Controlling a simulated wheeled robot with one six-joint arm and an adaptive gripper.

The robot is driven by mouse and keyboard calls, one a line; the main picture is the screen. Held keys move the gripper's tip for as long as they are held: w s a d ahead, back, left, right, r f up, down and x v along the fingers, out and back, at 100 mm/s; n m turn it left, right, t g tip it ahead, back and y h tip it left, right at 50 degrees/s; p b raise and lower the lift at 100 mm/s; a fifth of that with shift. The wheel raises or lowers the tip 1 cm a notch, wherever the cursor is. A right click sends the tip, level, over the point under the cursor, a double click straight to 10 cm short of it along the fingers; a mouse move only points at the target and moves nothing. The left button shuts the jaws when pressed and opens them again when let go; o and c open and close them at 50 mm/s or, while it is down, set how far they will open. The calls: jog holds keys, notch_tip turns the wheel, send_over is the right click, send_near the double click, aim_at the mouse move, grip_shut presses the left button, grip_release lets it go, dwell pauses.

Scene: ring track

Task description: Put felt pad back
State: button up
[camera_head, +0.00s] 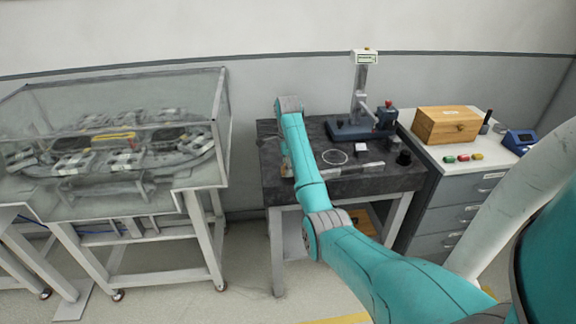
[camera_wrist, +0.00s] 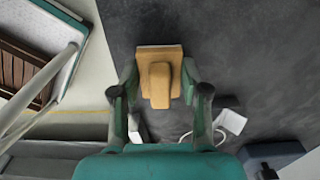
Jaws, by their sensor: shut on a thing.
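A tan pad with a raised grip bar (camera_wrist: 160,62), seemingly the felt pad, sits between my fingers in the wrist view. My gripper (camera_wrist: 160,80) is shut on its grip, one finger on each side. Dark stone tabletop (camera_wrist: 240,50) shows behind the pad. I cannot tell whether the pad touches it. In the head view my gripper is over the left part of the dark table (camera_head: 400,178), mostly hidden by my arm. The pad is not clear there.
A measuring stand (camera_head: 362,128) stands at the back of the table. A white block (camera_head: 361,147), a pale ring (camera_head: 335,157) and a long flat tool (camera_head: 355,169) lie nearby. A glass-covered ring track (camera_head: 110,150) is left. A drawer cabinet (camera_head: 465,190) with a wooden box (camera_head: 446,125) is right.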

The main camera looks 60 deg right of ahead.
jog(key=shift+f, duration=0.45)
jog(key=o, duration=1.1)
